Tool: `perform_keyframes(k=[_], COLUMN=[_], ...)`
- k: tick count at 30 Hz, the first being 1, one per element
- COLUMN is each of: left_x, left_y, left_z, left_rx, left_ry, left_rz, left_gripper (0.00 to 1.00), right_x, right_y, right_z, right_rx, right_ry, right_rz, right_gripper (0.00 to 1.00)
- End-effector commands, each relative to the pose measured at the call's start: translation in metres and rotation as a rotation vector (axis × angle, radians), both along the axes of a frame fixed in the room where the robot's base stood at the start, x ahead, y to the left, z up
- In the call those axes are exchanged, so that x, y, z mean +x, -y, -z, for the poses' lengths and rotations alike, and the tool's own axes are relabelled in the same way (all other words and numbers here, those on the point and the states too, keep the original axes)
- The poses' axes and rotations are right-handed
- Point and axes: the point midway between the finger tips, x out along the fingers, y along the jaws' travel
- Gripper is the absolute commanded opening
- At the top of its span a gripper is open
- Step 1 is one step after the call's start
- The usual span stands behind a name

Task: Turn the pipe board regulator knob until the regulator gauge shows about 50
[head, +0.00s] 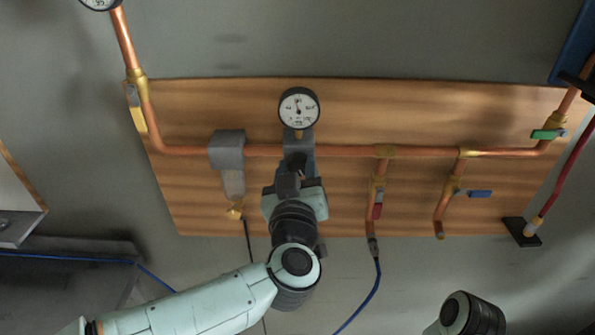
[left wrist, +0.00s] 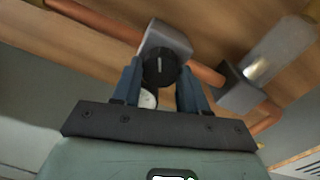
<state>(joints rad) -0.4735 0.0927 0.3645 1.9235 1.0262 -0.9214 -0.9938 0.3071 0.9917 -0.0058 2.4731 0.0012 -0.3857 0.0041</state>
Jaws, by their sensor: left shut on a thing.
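The regulator (head: 300,143) is a grey block on the copper pipe of the wooden pipe board. Its round white gauge (head: 299,108) sits just above it. The gauge needle points nearly straight up; the numbers are too small to read. My left gripper (head: 294,168) reaches up from below to the regulator and covers most of its knob. In the left wrist view the black knob (left wrist: 160,67), with a pale mark line, lies between the two blue fingers, which are shut on it. The gauge (left wrist: 148,98) is partly hidden there. My right gripper is out of view.
A grey filter (head: 227,150) with a clear bowl stands left of the regulator. Valves with red (head: 377,211), blue (head: 480,194), green (head: 544,134) and yellow (head: 137,118) handles sit along the pipe. A blue hose (head: 374,290) hangs below. Part of my right arm shows at bottom right.

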Motion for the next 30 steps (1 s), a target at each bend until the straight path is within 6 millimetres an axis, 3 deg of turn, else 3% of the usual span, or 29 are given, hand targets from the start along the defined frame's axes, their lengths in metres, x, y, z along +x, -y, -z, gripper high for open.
perform_keyframes(k=[18, 30], left_x=[0.000, 0.000], left_y=[-0.001, -0.002], left_z=[0.003, 0.002], left_rx=[-0.488, -0.674], left_ry=[0.002, 0.002], left_rz=[0.000, 0.001], left_gripper=[0.13, 0.13], right_x=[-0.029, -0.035], right_y=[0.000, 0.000], right_z=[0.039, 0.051], right_rx=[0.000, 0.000], right_ry=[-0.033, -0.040], right_rz=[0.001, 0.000], right_gripper=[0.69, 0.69])
